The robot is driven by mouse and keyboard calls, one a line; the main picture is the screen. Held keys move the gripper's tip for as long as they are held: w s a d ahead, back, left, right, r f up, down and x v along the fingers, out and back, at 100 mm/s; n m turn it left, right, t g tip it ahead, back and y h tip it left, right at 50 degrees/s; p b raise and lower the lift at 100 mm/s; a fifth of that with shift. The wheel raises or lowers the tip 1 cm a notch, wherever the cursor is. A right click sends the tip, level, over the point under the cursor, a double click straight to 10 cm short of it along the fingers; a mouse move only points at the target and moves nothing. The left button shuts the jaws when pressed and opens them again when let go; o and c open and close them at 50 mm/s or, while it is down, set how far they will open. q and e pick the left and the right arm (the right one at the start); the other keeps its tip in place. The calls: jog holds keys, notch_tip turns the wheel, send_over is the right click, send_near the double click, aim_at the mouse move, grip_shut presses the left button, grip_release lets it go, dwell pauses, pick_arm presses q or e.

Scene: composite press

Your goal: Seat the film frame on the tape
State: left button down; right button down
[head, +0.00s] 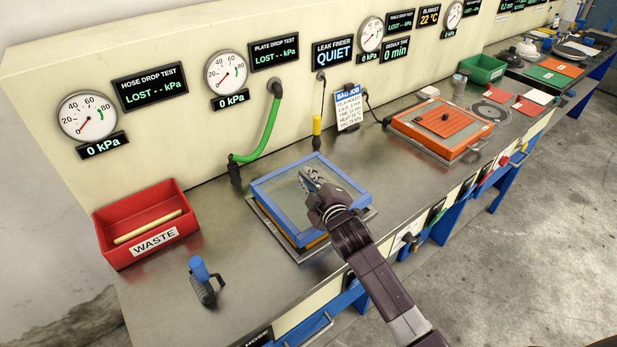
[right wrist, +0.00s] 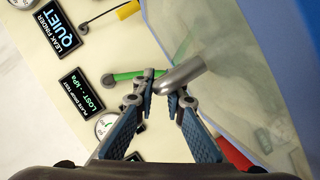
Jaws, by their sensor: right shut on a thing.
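The film frame (head: 276,173) is a blue square rim with clear film, in the middle of the bench in the head view. It lies over a grey plate (head: 298,254), and a yellow-orange strip, seemingly the tape (head: 316,242), shows beneath its front edge. I cannot tell whether the frame touches the tape all round. My right gripper (head: 308,178) is over the frame's film, shut on its grey metal handle. In the right wrist view the fingers (right wrist: 162,95) close at the handle (right wrist: 183,75), and the blue rim (right wrist: 185,55) is beside them. My left gripper is not in view.
A red waste bin (head: 145,222) stands at the left, with a black tool with a blue handle (head: 204,281) in front. A green hose (head: 264,136) and a yellow-handled probe (head: 317,128) are behind the frame. An orange press tray (head: 440,128) is to the right.

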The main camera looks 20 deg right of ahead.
jog(key=shift+f, duration=0.15)
jog(key=shift+f, duration=0.25)
jog(key=shift+f, duration=0.1)
dwell(0.8)
jog(key=c, duration=1.9)
grip_release()
jog(key=shift+f, duration=0.25)
jog(key=v, duration=1.2)
jog(key=shift+r, duration=0.15)
